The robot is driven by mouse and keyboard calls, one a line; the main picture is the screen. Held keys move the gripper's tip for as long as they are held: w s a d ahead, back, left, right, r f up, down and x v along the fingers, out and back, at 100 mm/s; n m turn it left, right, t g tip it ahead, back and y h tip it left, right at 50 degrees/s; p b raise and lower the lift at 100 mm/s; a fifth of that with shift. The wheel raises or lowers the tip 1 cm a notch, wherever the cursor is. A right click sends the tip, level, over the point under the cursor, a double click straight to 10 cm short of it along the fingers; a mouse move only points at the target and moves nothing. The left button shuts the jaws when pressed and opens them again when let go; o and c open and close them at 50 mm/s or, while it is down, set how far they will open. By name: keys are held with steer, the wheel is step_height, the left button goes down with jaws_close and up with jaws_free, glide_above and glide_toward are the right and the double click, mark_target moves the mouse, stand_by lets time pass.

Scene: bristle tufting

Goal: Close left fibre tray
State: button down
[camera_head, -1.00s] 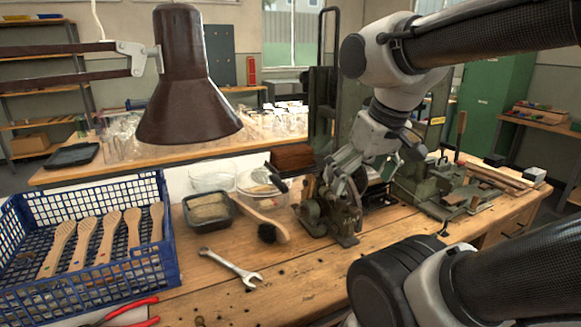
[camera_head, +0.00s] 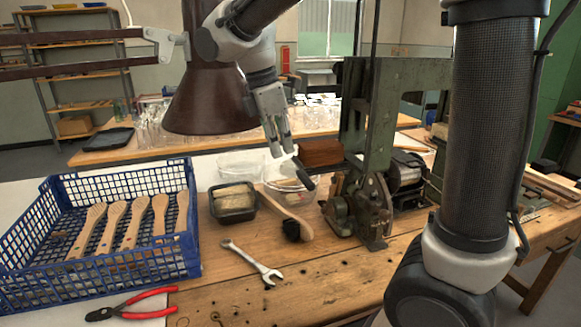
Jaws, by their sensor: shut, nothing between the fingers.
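A reddish-brown block-like part (camera_head: 320,153), which may be the left fibre tray, sticks out from the left of the green tufting machine (camera_head: 378,110). I cannot tell for sure whether it is the tray or how far out it stands. A black handle (camera_head: 304,178) slants just below it. My gripper (camera_head: 279,150) points down, a little left of the brown part, with its fingers together and nothing held. It appears apart from the brown part, though depth is hard to judge. The machine hides what lies behind it.
A blue crate (camera_head: 150,267) with wooden brush handles stands at the left. A black tub (camera_head: 233,203), a brush (camera_head: 290,222), a wrench (camera_head: 250,262) and red pliers (camera_head: 135,303) lie on the bench. A lamp (camera_head: 205,105) hangs near my arm. The front bench is mostly clear.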

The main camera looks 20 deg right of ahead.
steer(key=x, duration=0.9)
steer(key=shift+f, duration=0.25)
steer(key=shift+d, duration=0.1)
steer(key=d, duration=1.4)
steer(key=shift+d, duration=0.35)
steer(key=shift+r, duration=0.1)
